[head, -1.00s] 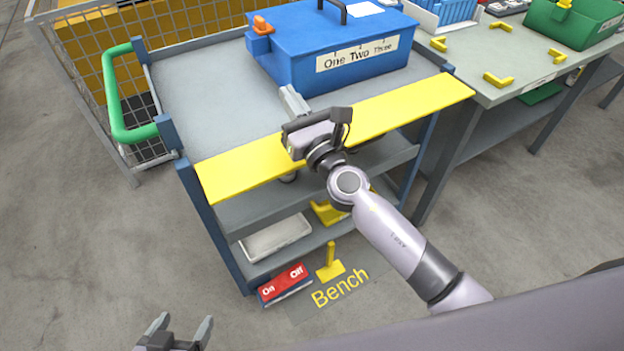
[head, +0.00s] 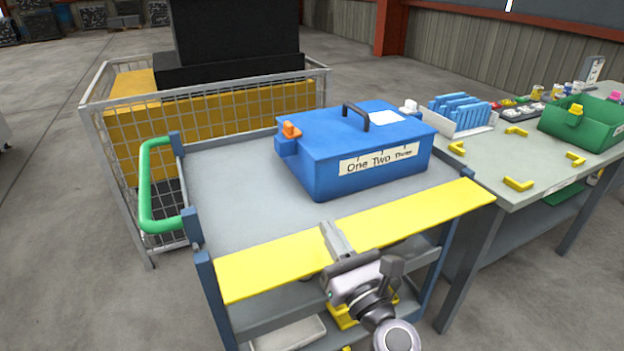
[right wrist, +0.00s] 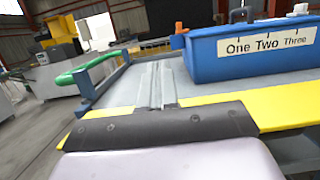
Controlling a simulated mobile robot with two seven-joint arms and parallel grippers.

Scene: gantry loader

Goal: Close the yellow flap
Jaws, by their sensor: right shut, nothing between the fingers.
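The yellow flap (head: 410,220) is a long flat strip along the front edge of the grey cart (head: 235,170). It sticks out about level with the cart top, and in the right wrist view (right wrist: 285,108) it runs along the near edge. My right gripper (head: 332,232) is shut and empty. Its fingers cross over the middle of the flap, and its body is in front of the flap's outer edge. In the right wrist view the shut fingers (right wrist: 155,72) point across the cart top. I cannot tell whether they touch the flap. My left gripper is out of view.
A blue box (head: 320,175) labelled "One Two Three" stands on the cart top behind the flap. A green handle (head: 150,185) is at the cart's left. A wire cage (head: 115,150) stands behind, and a grey table (head: 490,205) with a green bin (head: 575,135) is close on the right.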

